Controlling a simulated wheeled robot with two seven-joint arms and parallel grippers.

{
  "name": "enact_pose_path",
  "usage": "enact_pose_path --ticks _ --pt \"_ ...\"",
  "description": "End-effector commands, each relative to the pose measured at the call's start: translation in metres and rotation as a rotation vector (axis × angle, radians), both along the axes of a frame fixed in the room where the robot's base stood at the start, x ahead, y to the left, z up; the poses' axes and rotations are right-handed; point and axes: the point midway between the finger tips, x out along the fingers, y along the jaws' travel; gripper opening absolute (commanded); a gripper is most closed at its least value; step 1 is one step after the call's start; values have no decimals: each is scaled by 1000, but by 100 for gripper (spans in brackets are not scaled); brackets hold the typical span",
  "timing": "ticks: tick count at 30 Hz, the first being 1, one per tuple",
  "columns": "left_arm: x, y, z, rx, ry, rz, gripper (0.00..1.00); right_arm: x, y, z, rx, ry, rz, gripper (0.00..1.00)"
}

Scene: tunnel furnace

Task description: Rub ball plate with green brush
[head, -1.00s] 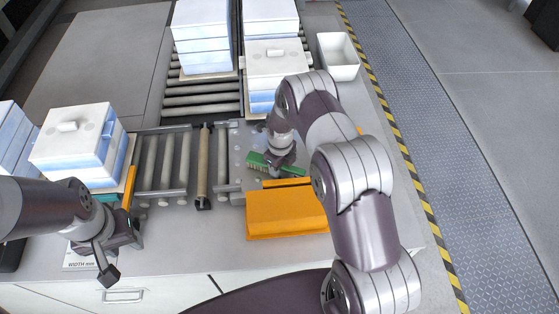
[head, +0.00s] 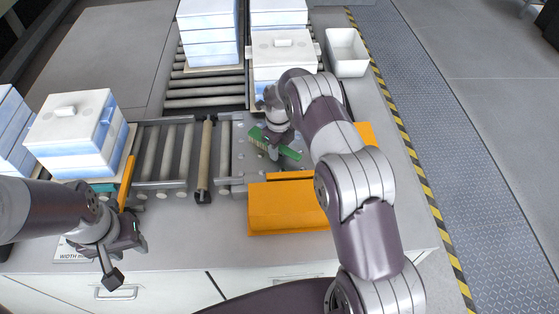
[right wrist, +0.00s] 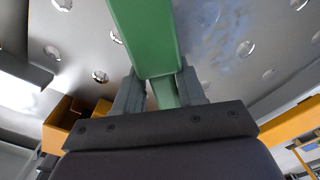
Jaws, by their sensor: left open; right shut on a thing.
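The green brush (head: 272,144) is in my right gripper (head: 275,146), over the ball plate. In the right wrist view, both fingers of my right gripper (right wrist: 159,90) close on the green handle of the brush (right wrist: 147,35). The ball plate (head: 240,163) is a grey metal plate dotted with balls; it also shows in the right wrist view (right wrist: 215,50). The brush bristles point down at the plate, but I cannot tell whether they touch it. My right arm hides part of the plate. My left gripper (head: 112,268) is open and empty above the front left of the table.
An orange box (head: 288,208) stands just in front of the plate. A roller conveyor (head: 165,155) lies left of it. White and blue block stacks (head: 285,55) stand behind and at left (head: 75,135). A white bin (head: 346,52) is at the back right.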

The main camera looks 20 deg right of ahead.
Motion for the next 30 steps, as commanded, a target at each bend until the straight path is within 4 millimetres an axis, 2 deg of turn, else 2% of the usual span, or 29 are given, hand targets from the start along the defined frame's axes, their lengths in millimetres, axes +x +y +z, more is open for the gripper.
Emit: enact_pose_path --ticks 1,7,12,13,18,30 --pt "0 0 -9 0 0 0 43 5 -1 -5 0 -2 0 0" --pt "0 0 -15 0 0 0 43 13 -3 -1 0 -4 0 0" --pt "0 0 -36 0 0 0 43 30 -8 -5 0 -6 -1 0" --pt "-1 0 -19 0 2 0 43 32 -9 6 0 -4 -1 0" --pt "0 0 3 0 -1 0 43 41 -11 6 0 -1 0 0" --pt "0 0 4 0 0 0 43 45 -12 1 -1 -4 0 0"
